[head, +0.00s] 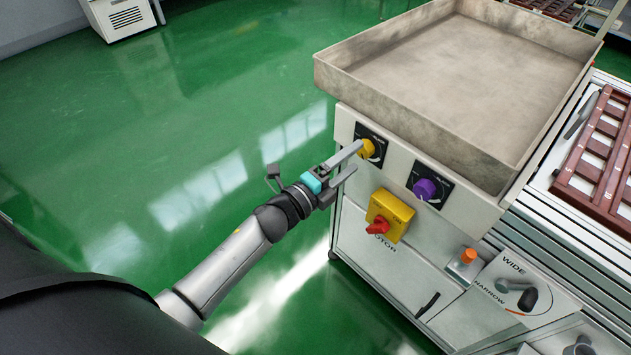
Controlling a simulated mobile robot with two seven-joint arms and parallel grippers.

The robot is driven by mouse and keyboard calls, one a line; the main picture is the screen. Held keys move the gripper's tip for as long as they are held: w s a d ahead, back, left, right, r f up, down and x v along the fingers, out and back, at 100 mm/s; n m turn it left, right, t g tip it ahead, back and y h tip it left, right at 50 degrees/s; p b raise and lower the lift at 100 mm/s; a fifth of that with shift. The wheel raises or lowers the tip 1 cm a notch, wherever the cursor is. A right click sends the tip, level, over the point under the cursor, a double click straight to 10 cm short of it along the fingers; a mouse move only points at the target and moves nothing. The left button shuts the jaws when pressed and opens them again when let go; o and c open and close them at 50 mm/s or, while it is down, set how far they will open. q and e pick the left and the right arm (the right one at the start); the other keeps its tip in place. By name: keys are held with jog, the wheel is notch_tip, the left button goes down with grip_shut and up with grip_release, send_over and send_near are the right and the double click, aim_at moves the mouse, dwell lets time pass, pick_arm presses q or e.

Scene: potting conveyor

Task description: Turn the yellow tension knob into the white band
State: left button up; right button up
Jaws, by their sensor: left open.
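The yellow tension knob (367,149) sits on a black dial plate on the upper left of the machine's pale front panel (351,205). Pale marks show on the plate, but the white band and the knob's pointer are too small to read. My left gripper (353,164) is open in front of the panel. Its upper finger reaches close to the knob's left side, and its lower finger is below and apart from it. I cannot tell whether the upper finger touches the knob. My right gripper is not in view.
A purple knob (425,189) is right of the yellow one. Below are a yellow box with a red switch (378,227), an orange button (467,256) and a wide/narrow lever (528,298). An empty metal tray (440,70) overhangs the panel. Green floor at left is clear.

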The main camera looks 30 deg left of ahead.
pick_arm(q)
jog(key=p+v, duration=0.2)
jog(key=v, duration=1.1)
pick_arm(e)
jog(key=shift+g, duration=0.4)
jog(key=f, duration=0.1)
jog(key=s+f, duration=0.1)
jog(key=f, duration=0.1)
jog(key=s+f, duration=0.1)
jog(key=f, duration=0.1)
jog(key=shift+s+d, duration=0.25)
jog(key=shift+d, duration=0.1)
